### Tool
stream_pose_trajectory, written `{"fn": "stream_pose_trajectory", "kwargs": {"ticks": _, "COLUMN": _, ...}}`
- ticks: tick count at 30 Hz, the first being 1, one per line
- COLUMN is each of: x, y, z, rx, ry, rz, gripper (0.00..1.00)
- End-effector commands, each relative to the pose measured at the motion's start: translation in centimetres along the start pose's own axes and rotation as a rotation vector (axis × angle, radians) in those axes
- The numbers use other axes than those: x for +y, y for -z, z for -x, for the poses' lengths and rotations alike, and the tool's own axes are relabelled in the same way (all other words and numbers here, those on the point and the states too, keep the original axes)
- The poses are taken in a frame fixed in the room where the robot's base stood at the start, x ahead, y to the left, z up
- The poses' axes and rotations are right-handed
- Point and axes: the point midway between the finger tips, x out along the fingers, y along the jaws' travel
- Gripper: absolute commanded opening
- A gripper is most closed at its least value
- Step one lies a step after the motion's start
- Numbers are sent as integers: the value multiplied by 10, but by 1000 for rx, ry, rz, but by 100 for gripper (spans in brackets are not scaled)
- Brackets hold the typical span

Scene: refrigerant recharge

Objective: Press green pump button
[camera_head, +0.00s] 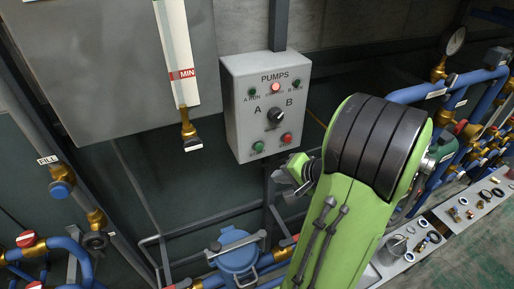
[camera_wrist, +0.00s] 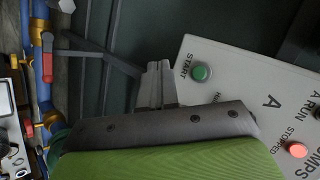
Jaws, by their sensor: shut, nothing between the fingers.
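The green pump button (camera_head: 258,147) is at the lower left of the grey PUMPS control box (camera_head: 234,104). In the wrist view the green button (camera_wrist: 201,73) shows beside the word START. My gripper (camera_head: 280,176) is just below the box's lower right in the head view, partly blurred into my green arm. In the wrist view my gripper (camera_wrist: 158,68) is shut and empty, its fingertips to the left of the button and off the panel's edge. They appear apart from the button; the exact depth gap cannot be told.
The box also carries a red button (camera_head: 286,138), a black A/B selector knob (camera_head: 275,115) and a lit red STOPPED lamp (camera_head: 275,87). A level gauge (camera_head: 178,60) stands to the left. Blue pipes (camera_head: 407,94) and a blue-lidded vessel (camera_head: 237,255) lie around and below.

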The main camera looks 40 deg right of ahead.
Motion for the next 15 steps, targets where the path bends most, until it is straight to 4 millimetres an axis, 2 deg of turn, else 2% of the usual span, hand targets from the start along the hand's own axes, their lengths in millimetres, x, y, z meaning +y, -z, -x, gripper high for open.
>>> {"fn": "stream_pose_trajectory", "kwargs": {"ticks": 15, "x": -38, "y": 36, "z": -48, "rx": -3, "ry": -1, "rz": 3, "gripper": 0}}
